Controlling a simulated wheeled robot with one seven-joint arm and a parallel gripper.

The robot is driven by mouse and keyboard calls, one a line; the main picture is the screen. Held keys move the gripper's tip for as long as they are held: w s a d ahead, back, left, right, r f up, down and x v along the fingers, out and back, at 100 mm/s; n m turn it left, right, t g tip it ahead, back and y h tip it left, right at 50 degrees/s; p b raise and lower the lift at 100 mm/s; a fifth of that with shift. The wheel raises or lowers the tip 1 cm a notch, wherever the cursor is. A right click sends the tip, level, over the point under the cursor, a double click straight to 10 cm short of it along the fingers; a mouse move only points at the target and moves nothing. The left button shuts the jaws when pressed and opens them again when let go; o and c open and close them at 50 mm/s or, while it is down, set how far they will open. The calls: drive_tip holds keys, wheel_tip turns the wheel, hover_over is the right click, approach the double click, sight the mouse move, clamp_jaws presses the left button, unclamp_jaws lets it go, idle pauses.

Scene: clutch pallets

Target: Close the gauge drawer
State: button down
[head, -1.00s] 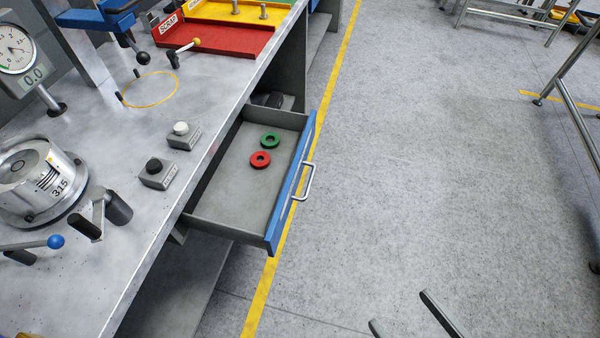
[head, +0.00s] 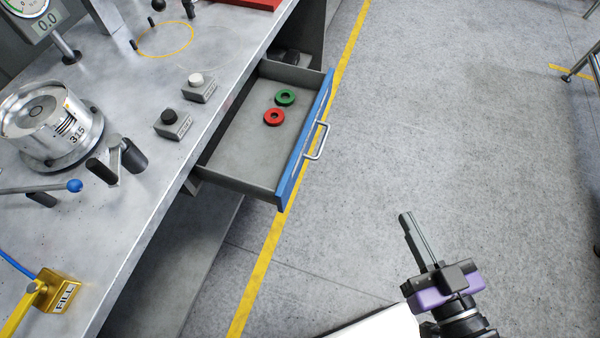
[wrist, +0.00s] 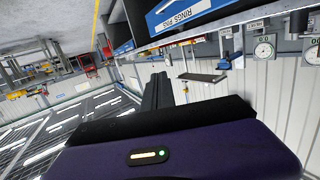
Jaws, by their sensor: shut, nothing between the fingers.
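The gauge drawer (head: 240,155) is pulled out from under the workbench in the head view. It has grey walls, a blue front and a silver bar handle (head: 317,141). A green ring (head: 285,98) and a red ring (head: 274,117) lie inside it. My gripper (head: 408,220) is shut and empty, over the floor to the lower right of the drawer, apart from it. In the wrist view its dark fingers (wrist: 157,90) show together, and a blue drawer front (wrist: 180,12) labelled "RINGS PINS" shows above them.
The grey workbench (head: 130,190) holds two button boxes, a cylindrical fixture (head: 50,125), a dial gauge (head: 25,10) and a yellow FILL block (head: 58,290). A yellow floor line (head: 262,265) runs below the drawer. The floor to the right is mostly clear.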

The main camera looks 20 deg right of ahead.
sight(217, 164)
drive_tip(key=w+d+f+m+g+y, duration=0.1)
drive_tip(key=w+d+f+m+g, duration=0.1)
drive_tip(key=w+d+f+m, duration=0.4)
drive_tip(key=w+d+f+m+g+y, duration=0.1)
drive_tip(key=w+d+f+g, duration=0.15)
drive_tip(key=w+f, duration=0.6)
drive_tip(key=s+a+r+g+y, duration=0.1)
drive_tip(key=a+r+g+y, duration=0.15)
drive_tip(key=a+y, duration=0.85)
drive_tip(key=shift+n, duration=0.3)
drive_tip(key=p+x, duration=0.1)
drive_tip(key=x, duration=0.3)
drive_tip(key=p+x, duration=0.1)
drive_tip(key=x, duration=0.8)
drive_tip(key=shift+w+a+r+p, duration=0.15)
drive_tip(key=shift+a+r+p, duration=0.1)
drive_tip(key=shift+p, duration=0.15)
drive_tip(key=w+a+b, duration=0.2)
drive_tip(key=w+a, duration=0.3)
drive_tip(key=w+a+b, duration=0.2)
drive_tip(key=w+a, duration=0.3)
drive_tip(key=a, duration=0.1)
drive_tip(key=w+a+b, duration=0.2)
drive_tip(key=w+a, duration=0.2)
drive_tip(key=a, duration=0.2)
drive_tip(key=shift+w+a, duration=0.25)
drive_tip(key=shift+w, duration=0.15)
drive_tip(key=shift+w+a+r, duration=0.2)
drive_tip(key=shift+w+a, duration=0.05)
drive_tip(key=shift+a, duration=0.05)
